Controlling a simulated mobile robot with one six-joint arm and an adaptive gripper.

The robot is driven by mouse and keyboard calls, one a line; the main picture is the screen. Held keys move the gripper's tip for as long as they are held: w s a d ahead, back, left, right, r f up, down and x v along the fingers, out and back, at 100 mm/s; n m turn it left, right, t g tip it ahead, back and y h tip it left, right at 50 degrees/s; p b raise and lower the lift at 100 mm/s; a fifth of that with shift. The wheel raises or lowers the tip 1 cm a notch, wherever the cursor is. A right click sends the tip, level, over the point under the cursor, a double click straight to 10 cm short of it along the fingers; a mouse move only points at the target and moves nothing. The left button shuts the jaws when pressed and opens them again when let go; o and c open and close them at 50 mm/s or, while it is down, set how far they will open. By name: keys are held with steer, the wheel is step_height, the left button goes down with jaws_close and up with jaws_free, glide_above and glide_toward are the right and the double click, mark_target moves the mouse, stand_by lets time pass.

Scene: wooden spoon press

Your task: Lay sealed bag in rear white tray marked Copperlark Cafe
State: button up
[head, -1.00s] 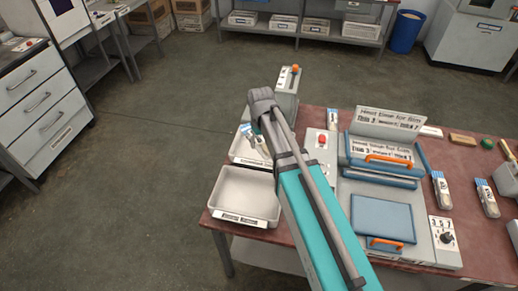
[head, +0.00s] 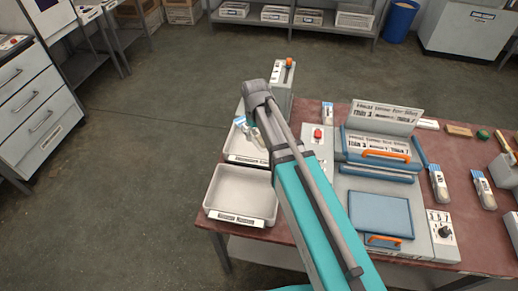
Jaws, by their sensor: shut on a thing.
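The rear white tray (head: 231,156) stands at the table's left edge, partly hidden behind my arm. The label on its front is too small and too covered to read surely. My gripper (head: 249,131) is over this tray, mostly hidden by my own wrist. A small sealed bag (head: 240,121) with a blue top shows at the fingers, and my gripper is shut on it. The bag appears over the tray's back part. I cannot tell whether it touches the tray floor.
An empty front white tray (head: 238,188) with a label stands nearer. A blue press (head: 380,215) with orange handles and a red button (head: 317,132) are to the right. Other bags (head: 438,184) lie farther right. A grey box (head: 283,85) with an orange top stands behind the trays.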

mark_target(260, 145)
steer(key=s+f+n+b, duration=0.1)
steer(key=d+f+n+b, duration=0.1)
steer(key=n, duration=0.1)
steer(key=s+f+n, duration=0.1)
steer(key=n, duration=0.1)
steer(key=shift+s+d+b, duration=0.3)
steer(key=shift+b, duration=0.1)
steer(key=n, duration=0.1)
steer(key=s+f+n+b, duration=0.1)
steer(key=d+n, duration=0.1)
steer(key=shift+s+f+n, duration=0.15)
steer(key=shift+s+n, duration=0.1)
steer(key=shift+n, duration=0.15)
steer(key=w+f+b, duration=0.3)
steer(key=w, duration=0.1)
steer(key=w+f+b, duration=0.3)
steer(key=w, duration=0.2)
steer(key=w+f+b, duration=0.3)
steer(key=w, duration=0.1)
steer(key=shift+w+a, duration=0.1)
steer(key=shift+w, duration=0.05)
steer(key=shift+f+b, duration=0.15)
steer(key=shift+b, duration=0.15)
